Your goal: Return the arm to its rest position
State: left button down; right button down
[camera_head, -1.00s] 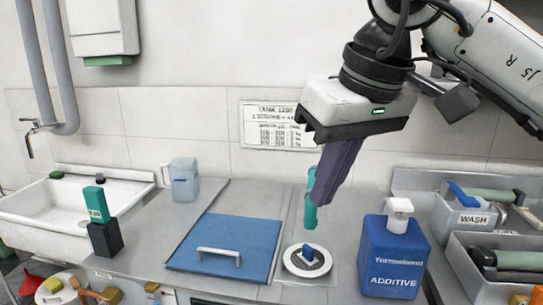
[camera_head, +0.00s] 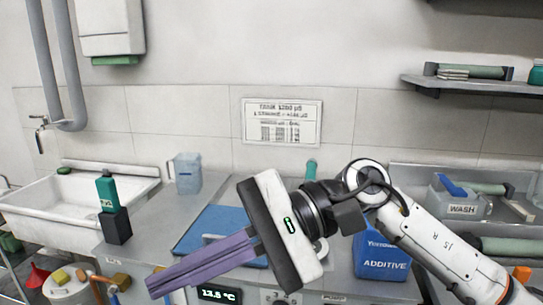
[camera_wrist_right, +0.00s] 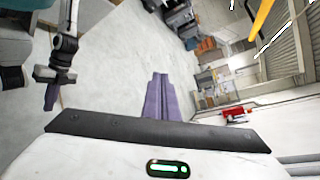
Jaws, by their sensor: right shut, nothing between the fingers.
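My right gripper (camera_head: 158,283) is shut and empty. Its purple fingers point left and down in front of the counter, and its white body and arm come in from the right. In the right wrist view its fingers (camera_wrist_right: 160,84) lie together with nothing between them. A second gripper with purple fingers, my left one (camera_wrist_right: 51,96), shows small at the left of the right wrist view; whether it is open or shut cannot be made out. The left arm is out of the head view.
The blue lid (camera_head: 208,224) and the ADDITIVE jug (camera_head: 383,264) are partly hidden behind my right arm. A green bottle in a black holder (camera_head: 116,226) stands by the sink (camera_head: 60,215). A WASH bin (camera_head: 460,208) and a shelf (camera_head: 470,87) are at right.

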jog(key=w+d+m+t+y, duration=0.2)
jog(key=w+m+t+y, duration=0.25)
jog(key=m, duration=0.65)
jog(key=w+d+m+t+y, duration=0.1)
jog(key=w+m+t+y, duration=0.4)
jog(key=m, duration=0.6)
jog(key=w+d+f+m+t+h, duration=0.2)
jog(key=d+f+m+t+h, duration=0.6)
jog(key=m, duration=0.6)
jog(key=w+d+f+m+t+h, duration=0.25)
jog(key=f+m+t+h, duration=0.3)
jog(key=f+m, duration=0.7)
jog(key=s+d+f+m+g+h, duration=0.25)
jog(key=d+f+m, duration=0.2)
jog(key=f, duration=0.35)
jog(key=s+d+f+m+g+h, duration=0.1)
jog(key=s+d+f+m+h, duration=0.2)
jog(key=f+m, duration=0.35)
jog(key=s+d+f+m+g+h, duration=0.1)
jog(key=s+d+f+m+g, duration=0.1)
jog(key=s+f, duration=0.5)
jog(key=s+d+f+m+g, duration=0.3)
jog(key=s+f+m, duration=0.2)
jog(key=s+f, duration=0.3)
jog(key=shift+s+h, duration=0.35)
jog(key=shift+s, duration=0.35)
jog(key=shift+d+r+m+g, duration=0.1)
jog(key=shift+m+g, duration=0.15)
